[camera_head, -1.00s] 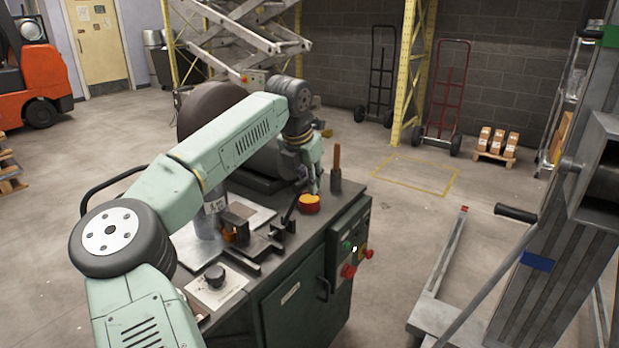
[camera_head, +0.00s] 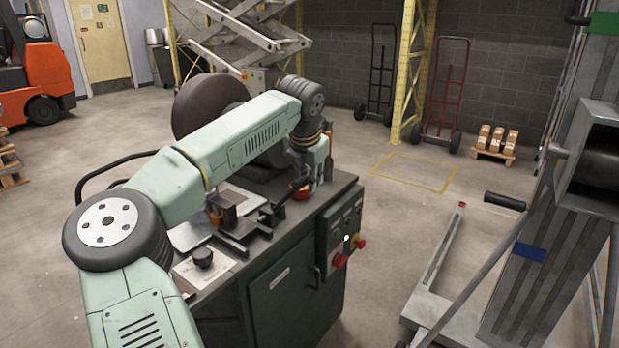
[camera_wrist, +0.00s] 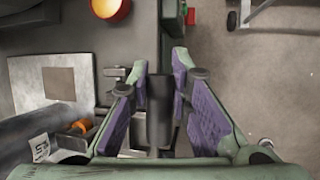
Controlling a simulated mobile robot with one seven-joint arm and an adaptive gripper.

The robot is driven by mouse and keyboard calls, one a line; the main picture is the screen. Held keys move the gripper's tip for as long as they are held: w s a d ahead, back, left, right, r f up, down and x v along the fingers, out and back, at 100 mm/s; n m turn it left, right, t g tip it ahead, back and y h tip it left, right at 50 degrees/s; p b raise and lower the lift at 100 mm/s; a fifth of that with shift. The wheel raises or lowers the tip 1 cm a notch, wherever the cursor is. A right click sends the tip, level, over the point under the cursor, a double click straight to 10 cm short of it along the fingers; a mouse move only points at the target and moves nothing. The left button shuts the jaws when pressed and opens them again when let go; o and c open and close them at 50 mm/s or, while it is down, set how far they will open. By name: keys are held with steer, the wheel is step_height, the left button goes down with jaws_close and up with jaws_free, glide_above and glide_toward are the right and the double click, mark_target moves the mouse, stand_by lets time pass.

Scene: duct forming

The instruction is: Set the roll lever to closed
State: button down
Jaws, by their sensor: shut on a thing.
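My gripper (camera_head: 321,178) is low over the far right corner of the green cabinet's top, seen from behind. In the wrist view its purple-padded fingers (camera_wrist: 158,78) are around a dark upright cylinder (camera_wrist: 159,100), which looks like the roll lever's grip. My gripper is shut on it. A red and yellow round piece (camera_head: 303,193) sits beside the gripper on the cabinet top. It also shows at the top of the wrist view (camera_wrist: 112,8).
A grey lift machine (camera_head: 545,250) stands right, beyond open floor.

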steer(key=c, duration=1.4)
jaws_free()
steer(key=shift+s+d+f, duration=0.15)
steer(key=shift+d+f, duration=0.1)
steer(key=shift+c, duration=0.2)
steer(key=shift+a+r, duration=0.1)
steer(key=shift+r, duration=0.15)
steer(key=v, duration=1.1)
steer(key=shift+r, duration=0.3)
steer(key=shift+s, duration=0.15)
